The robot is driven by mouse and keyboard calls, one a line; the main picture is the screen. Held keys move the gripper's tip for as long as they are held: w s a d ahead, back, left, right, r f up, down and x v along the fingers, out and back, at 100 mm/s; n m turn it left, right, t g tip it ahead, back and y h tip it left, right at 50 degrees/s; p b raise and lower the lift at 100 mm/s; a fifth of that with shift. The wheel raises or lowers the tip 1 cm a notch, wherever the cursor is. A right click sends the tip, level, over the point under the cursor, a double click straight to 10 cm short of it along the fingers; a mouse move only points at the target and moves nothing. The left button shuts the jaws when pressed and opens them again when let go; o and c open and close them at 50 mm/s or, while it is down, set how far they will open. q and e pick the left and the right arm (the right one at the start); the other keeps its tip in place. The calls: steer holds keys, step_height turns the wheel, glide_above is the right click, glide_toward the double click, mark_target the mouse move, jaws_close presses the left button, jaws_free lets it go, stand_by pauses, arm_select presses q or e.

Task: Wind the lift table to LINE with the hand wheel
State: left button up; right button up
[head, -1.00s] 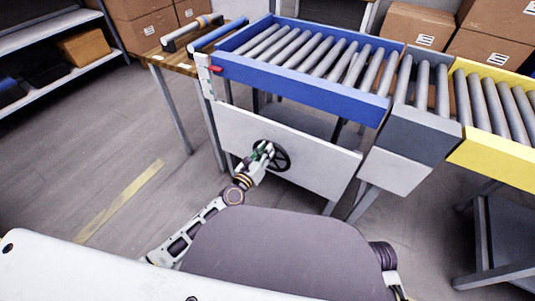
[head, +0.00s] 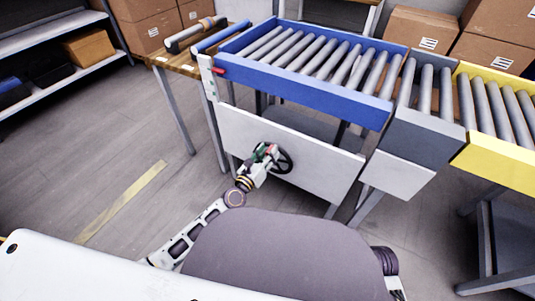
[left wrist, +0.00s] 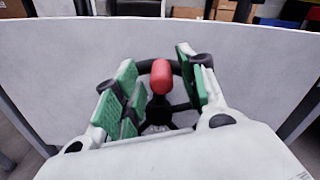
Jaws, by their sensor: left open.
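The lift table (head: 298,88) is the blue-framed roller bed at the centre of the head view. A red pointer (head: 219,71) shows by the white scale plate (head: 208,77) at its left corner; the marks are too small to read. The black hand wheel (head: 286,161) sits on the white front panel, with its rim also behind the fingers in the left wrist view (left wrist: 178,107). My left gripper (head: 266,151) is open at the wheel. In the left wrist view, the wheel's red knob (left wrist: 161,77) stands between its green-padded fingers (left wrist: 158,87). My right gripper is out of view.
A grey roller section (head: 424,120) and a yellow roller conveyor (head: 497,145) adjoin on the right. A wooden bench (head: 184,61) stands at the back left. Shelves (head: 55,35) and cardboard boxes (head: 412,34) line the back. The floor (head: 110,140) at left is clear.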

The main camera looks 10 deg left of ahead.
arm_select(q)
steer(key=shift+s, duration=0.1)
steer(key=v, duration=1.1)
steer(key=shift+s+a, duration=0.15)
steer(key=shift+s, duration=0.25)
stand_by(0.6)
